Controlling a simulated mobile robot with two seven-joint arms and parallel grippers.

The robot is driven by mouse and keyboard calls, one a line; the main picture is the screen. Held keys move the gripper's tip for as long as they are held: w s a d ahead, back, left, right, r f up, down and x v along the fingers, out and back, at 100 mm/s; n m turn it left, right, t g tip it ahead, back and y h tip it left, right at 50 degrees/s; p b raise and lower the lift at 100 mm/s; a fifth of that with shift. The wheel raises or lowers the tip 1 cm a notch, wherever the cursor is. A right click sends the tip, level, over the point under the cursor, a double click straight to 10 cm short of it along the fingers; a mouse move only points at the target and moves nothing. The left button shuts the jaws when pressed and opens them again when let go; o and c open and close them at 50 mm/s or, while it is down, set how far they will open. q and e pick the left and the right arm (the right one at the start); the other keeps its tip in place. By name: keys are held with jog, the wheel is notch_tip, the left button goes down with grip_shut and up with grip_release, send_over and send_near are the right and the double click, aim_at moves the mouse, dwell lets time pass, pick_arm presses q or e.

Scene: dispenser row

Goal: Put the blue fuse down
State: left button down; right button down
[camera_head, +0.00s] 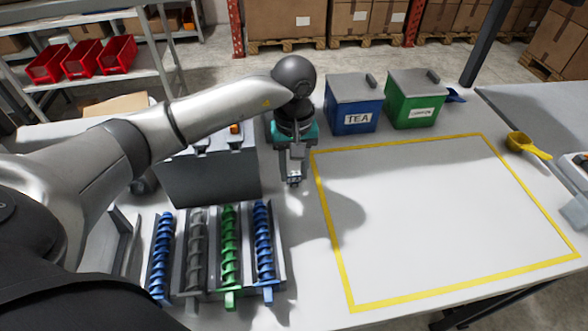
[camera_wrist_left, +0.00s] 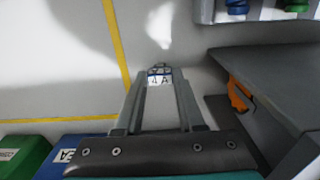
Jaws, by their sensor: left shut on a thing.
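My left gripper (camera_head: 293,181) points down over the white table, just left of the yellow outline (camera_head: 329,225). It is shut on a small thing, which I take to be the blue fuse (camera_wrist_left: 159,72). In the left wrist view the fuse shows between the fingertips (camera_wrist_left: 160,84) as a pale piece with dark marks and a thin blue band. In the head view it is too small to make out clearly. The gap between it and the table is hard to judge. My right gripper is not in view.
A blue TEA box (camera_head: 352,118) and a green box (camera_head: 414,111) stand behind the outline. A grey unit (camera_head: 212,180) is left of the gripper, with several spiral dispensers (camera_head: 229,245) in front. A yellow scoop (camera_head: 527,147) lies right. The outlined area is clear.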

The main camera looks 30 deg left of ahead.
pick_arm(q)
jog(key=shift+f, duration=0.25)
jog(key=c, duration=1)
grip_release()
jog(key=shift+f, duration=0.1)
jog(key=o, duration=0.5)
